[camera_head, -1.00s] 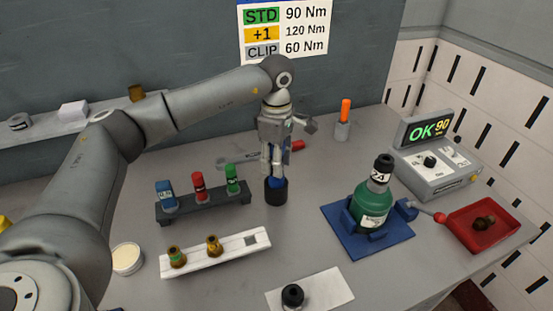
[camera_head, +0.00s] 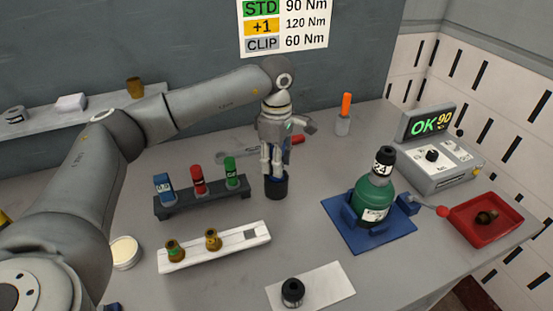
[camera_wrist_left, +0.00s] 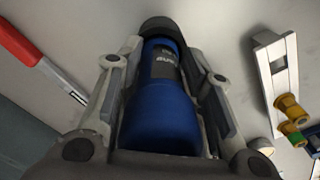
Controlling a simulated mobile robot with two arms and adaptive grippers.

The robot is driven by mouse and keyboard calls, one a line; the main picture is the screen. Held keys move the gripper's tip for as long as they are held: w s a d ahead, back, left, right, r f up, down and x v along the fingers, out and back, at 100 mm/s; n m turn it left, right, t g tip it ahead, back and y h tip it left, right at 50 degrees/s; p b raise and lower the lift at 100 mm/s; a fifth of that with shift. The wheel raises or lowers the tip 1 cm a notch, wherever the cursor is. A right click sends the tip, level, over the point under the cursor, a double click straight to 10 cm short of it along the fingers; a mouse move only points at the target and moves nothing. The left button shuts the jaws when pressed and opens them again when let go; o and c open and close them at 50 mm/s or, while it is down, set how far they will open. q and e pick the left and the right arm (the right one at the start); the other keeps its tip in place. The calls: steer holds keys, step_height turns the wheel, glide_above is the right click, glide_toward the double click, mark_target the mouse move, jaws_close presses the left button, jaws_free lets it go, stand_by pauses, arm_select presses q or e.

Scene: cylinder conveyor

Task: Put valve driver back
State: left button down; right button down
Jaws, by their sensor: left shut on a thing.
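My left gripper (camera_head: 272,168) points down over a black round cup (camera_head: 276,188) behind the middle of the table. It is shut on the blue valve driver (camera_head: 287,146), which is mostly hidden by the fingers in the head view. In the left wrist view the driver's blue handle (camera_wrist_left: 163,112) lies between the two fingers, with a dark labelled band further down. The black cup (camera_wrist_left: 172,27) shows at the driver's far end. The driver looks upright, with its lower end at or in the cup; its depth there is hidden. My right gripper is not in view.
A rack (camera_head: 203,203) with blue, red and green pieces stands left of the cup. A white tray (camera_head: 232,250) with two brass fittings lies in front. A green bottle (camera_head: 374,194) stands on a blue fixture at right. A red-handled wrench (camera_head: 240,155) lies behind.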

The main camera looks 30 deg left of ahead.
arm_select(q)
steer(key=c, duration=0.9)
jaws_free()
steer(key=shift+f, duration=0.15)
steer(key=shift+s+r+p, duration=0.1)
steer(key=shift+r+p, duration=1.7)
steer(key=shift+r, duration=1.3)
